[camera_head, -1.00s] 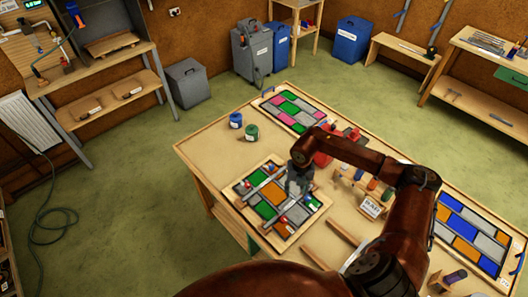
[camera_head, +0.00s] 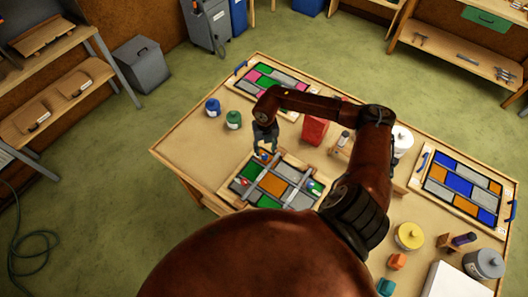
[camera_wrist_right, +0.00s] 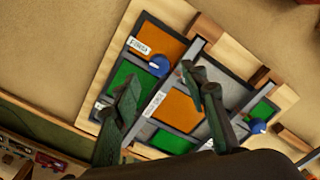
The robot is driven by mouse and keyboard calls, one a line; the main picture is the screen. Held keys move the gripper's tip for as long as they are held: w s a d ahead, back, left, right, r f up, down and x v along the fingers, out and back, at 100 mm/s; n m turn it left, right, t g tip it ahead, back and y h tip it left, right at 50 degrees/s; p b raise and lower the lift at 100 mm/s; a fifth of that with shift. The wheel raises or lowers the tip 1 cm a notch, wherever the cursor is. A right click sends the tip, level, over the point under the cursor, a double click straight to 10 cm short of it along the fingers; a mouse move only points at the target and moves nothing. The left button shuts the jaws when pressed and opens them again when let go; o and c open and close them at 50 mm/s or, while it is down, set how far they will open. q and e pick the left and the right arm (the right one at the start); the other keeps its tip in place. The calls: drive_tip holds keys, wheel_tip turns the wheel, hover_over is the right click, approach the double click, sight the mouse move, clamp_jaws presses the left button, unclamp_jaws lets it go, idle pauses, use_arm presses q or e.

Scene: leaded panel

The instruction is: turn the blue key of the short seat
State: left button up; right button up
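The small leaded panel (camera_head: 272,186) lies in a wooden frame on the table, with green, orange and grey panes crossed by grey bars. My right gripper (camera_head: 264,148) points down over its far edge. In the right wrist view the right gripper (camera_wrist_right: 158,78) is open, its fingers apart and empty. One blue key (camera_wrist_right: 159,66) shows in the gap between the fingertips; I cannot tell whether they touch it. A second blue key (camera_wrist_right: 258,126) sits at the right side of the panel. White labels lie by the bars; I cannot read which seat is the short one. My left gripper is out of view.
A blue jar (camera_head: 212,107) and a green jar (camera_head: 233,120) stand left of the gripper. A red container (camera_head: 314,131) stands to its right. Two larger panels, one pink and green (camera_head: 281,88) and one blue and orange (camera_head: 459,194), lie on the table. Bare tabletop is at left.

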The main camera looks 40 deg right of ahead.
sight(265, 155)
wheel_tip(265, 155, down, 4)
drive_tip(key=shift+w+a+r+p, duration=0.1)
drive_tip(key=shift+w+p, duration=0.05)
drive_tip(key=shift+p, duration=0.15)
drive_tip(key=shift+f, duration=0.45)
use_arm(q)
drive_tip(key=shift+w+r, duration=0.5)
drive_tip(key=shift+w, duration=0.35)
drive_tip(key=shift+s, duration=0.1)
use_arm(e)
drive_tip(key=c, duration=0.5)
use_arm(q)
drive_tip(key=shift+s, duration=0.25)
use_arm(e)
clamp_jaws()
